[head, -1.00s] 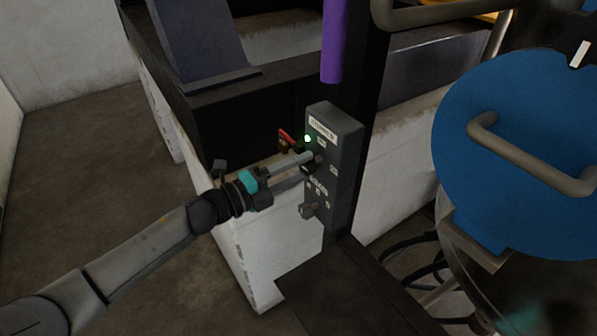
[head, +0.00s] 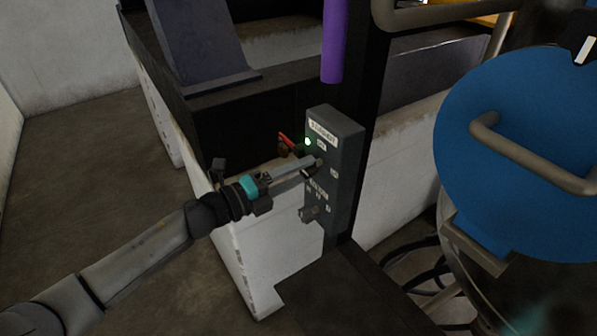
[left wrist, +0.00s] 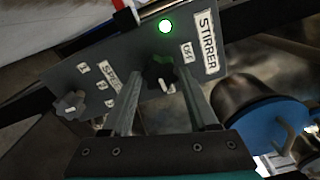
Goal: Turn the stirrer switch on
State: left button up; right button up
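The stirrer box (head: 341,180) is a dark grey panel on a post, labelled STIRRER (left wrist: 207,42). Its green lamp (left wrist: 166,26) is lit, also in the head view (head: 307,142). The dark lobed stirrer switch knob (left wrist: 160,73) is below the lamp beside an OFF label (left wrist: 187,52); its pointer direction is unclear. My left gripper (left wrist: 160,86) is at the panel with one finger on each side of this knob. The fingers stand apart, with what looks like a slight gap to the knob; contact cannot be judged. My right gripper is not in view.
A second knob (left wrist: 71,105) by the SPEED label sits lower on the box. A red-handled part (head: 287,140) is just left of the box. A purple pipe (head: 332,40) hangs above, and a blue round cover (head: 510,190) with a handle is at right.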

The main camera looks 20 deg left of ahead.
pick_arm(q)
jog(key=o, duration=0.4)
jog(key=shift+c, duration=0.2)
jog(key=shift+s, duration=0.1)
jog(key=shift+s+a+f, duration=0.1)
jog(key=shift+s+a, duration=0.35)
jog(key=b+v, duration=0.1)
jog(key=v, duration=1.3)
jog(key=shift+b, duration=0.4)
jog(key=shift+w, duration=0.1)
